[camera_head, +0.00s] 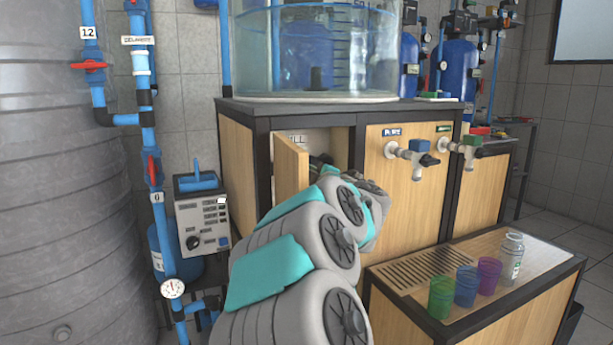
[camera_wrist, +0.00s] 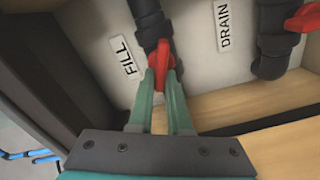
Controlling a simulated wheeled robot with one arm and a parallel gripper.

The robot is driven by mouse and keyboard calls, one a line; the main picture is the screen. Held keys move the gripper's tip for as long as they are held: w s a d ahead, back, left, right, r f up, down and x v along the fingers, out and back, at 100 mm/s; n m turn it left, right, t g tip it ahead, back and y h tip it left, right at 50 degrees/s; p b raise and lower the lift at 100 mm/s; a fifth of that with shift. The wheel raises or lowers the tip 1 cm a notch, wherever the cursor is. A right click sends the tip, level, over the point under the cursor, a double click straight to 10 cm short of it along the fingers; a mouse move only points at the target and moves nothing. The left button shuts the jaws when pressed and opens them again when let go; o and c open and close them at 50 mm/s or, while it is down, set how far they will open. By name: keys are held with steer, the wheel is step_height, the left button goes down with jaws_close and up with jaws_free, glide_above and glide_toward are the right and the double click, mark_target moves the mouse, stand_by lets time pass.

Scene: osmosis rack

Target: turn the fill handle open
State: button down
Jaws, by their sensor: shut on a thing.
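The red fill handle (camera_wrist: 162,58) sits on a dark pipe valve beside the FILL label (camera_wrist: 126,57) in the wrist view. My gripper (camera_wrist: 161,80) reaches into the cabinet with its two green fingers shut on the red handle, one on each side. In the head view my arm hides the gripper and the handle. The small wooden cabinet door (camera_head: 291,168) stands open at the left of my arm.
A red drain handle (camera_wrist: 303,18) on a dark pipe is at the right of the wrist view, near the DRAIN label (camera_wrist: 223,25). A clear tank (camera_head: 318,50) stands on the cabinet. Colored cups (camera_head: 466,286) and a bottle (camera_head: 511,257) stand on the low bench at right.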

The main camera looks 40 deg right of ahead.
steer(key=n+b, duration=0.1)
steer(key=n, duration=0.1)
steer(key=n+b, duration=0.1)
steer(key=n, duration=0.1)
steer(key=shift+a+f+n, duration=0.1)
steer(key=shift+f+n, duration=0.25)
steer(key=shift+n, duration=0.05)
stand_by(0.4)
steer(key=c, duration=0.9)
jaws_free()
steer(key=shift+o, duration=0.2)
steer(key=v, duration=0.7)
steer(key=shift+s, duration=0.35)
